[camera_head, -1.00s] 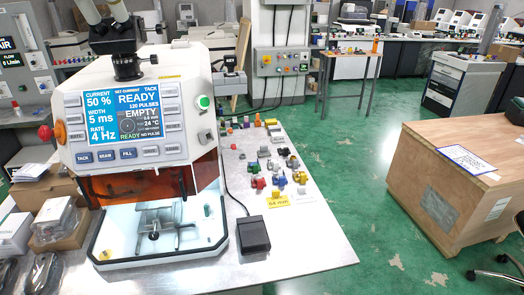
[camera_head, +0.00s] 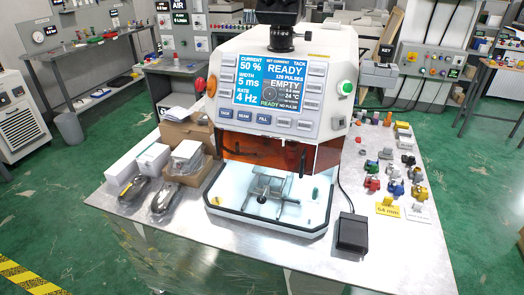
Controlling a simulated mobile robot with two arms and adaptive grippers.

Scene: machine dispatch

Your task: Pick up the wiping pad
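I cannot pick out a wiping pad for certain in the head view. The welding machine (camera_head: 275,95) stands on the grey table (camera_head: 400,265), with a screen reading READY and EMPTY. Its lit chamber holds a metal fixture (camera_head: 270,190), a small green item (camera_head: 315,193) and a small yellow item at the left. Neither of my grippers is in view.
Bagged dark items (camera_head: 160,200), white boxes (camera_head: 153,160) and an open cardboard box (camera_head: 187,132) sit left of the machine. A black pedal (camera_head: 351,232) and several small coloured parts (camera_head: 395,188) lie to its right. The table's front right is clear; green floor surrounds it.

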